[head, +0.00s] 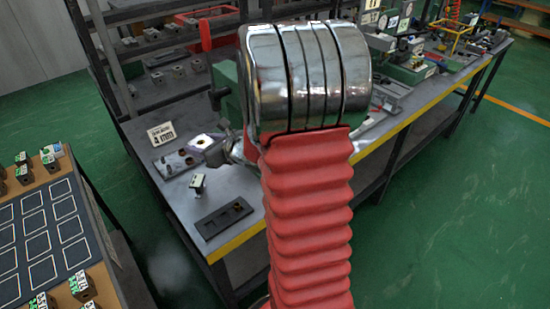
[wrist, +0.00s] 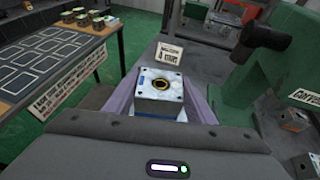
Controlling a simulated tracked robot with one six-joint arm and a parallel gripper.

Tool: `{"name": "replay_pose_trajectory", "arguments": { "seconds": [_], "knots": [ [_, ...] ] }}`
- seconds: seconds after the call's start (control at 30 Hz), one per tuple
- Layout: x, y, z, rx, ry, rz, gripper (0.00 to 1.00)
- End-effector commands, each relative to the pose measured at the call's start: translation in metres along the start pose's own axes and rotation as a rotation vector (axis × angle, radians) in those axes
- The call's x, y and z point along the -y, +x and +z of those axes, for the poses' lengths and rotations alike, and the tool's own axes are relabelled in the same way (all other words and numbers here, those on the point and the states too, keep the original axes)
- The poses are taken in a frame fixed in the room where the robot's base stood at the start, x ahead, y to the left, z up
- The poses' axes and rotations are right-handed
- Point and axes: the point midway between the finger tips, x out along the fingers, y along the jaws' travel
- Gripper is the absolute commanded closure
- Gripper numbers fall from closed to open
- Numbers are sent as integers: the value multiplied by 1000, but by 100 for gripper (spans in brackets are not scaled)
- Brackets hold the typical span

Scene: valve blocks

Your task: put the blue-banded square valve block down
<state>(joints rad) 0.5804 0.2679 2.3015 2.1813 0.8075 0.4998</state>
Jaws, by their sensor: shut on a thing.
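In the wrist view, the blue-banded square valve block (wrist: 158,104) sits between the two fingers of my gripper (wrist: 160,92). It has a pale speckled top with a dark round bore ringed in yellow, and blue shows on its side. My gripper is shut on it. The block's underside is hidden, so I cannot tell whether it touches a surface. In the head view my red-sleeved arm and its metal joint hide most of the gripper.
A grey workbench (head: 184,208) carries a small sign (head: 162,133), a small block (head: 197,184) and a dark two-pocket tray (head: 224,217). At left, a table with outlined squares (head: 40,232) holds several blocks along its edges. A dark-nosed green machine (wrist: 262,38) stands at right in the wrist view.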

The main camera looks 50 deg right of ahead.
Motion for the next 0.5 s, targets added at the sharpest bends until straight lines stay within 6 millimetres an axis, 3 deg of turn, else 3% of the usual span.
{"name": "replay_pose_trajectory", "arguments": {
  "seconds": [0.1, 0.5],
  "knots": [
    [37, -11, -1, 2, 12, -35, 86],
    [147, -62, -16, -9, 50, -140, 86]
  ]
}}
